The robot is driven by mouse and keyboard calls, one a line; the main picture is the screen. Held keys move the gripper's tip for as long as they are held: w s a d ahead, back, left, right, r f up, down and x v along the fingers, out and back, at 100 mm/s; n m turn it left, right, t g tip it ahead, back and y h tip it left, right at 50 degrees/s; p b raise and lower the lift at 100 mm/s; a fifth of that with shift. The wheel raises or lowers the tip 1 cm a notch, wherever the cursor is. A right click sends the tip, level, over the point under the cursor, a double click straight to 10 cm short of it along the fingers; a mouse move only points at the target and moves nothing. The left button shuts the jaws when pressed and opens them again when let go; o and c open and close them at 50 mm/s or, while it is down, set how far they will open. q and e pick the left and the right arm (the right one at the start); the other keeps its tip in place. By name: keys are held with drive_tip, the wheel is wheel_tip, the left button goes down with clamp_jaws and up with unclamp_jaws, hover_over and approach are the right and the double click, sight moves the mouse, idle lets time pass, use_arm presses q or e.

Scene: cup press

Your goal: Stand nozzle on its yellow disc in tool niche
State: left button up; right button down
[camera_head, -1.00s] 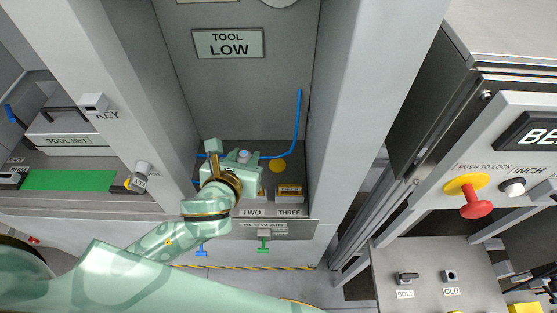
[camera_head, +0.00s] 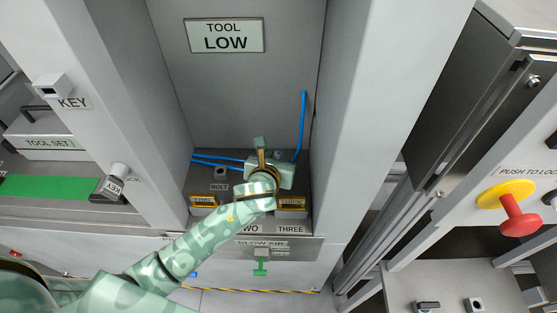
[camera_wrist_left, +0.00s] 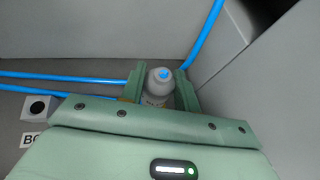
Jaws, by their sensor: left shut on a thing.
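The nozzle (camera_wrist_left: 158,88) is a pale grey bottle-like piece with a blue spot on top. In the left wrist view it sits between my two green fingers and looks roughly upright. My left gripper (camera_head: 268,170) is shut on it, low in the tool niche (camera_head: 250,95), toward the right of the niche floor. The yellow disc is covered in the head view; a sliver of yellow shows beside a finger in the left wrist view. I cannot tell whether the nozzle touches the disc. My right gripper is out of view.
Blue hoses (camera_head: 301,125) run along the niche's back and right side. A BOLT socket (camera_head: 220,173) is left of my gripper. Yellow-marked blocks (camera_head: 204,201) stand at the niche front, with another at right (camera_head: 291,203). Grey walls close the sides.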

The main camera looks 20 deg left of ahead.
use_arm(q)
drive_tip(key=shift+f, duration=0.1)
drive_tip(key=o, duration=1)
drive_tip(key=shift+r, duration=0.2)
drive_tip(key=p+v, duration=0.4)
drive_tip(key=v, duration=0.8)
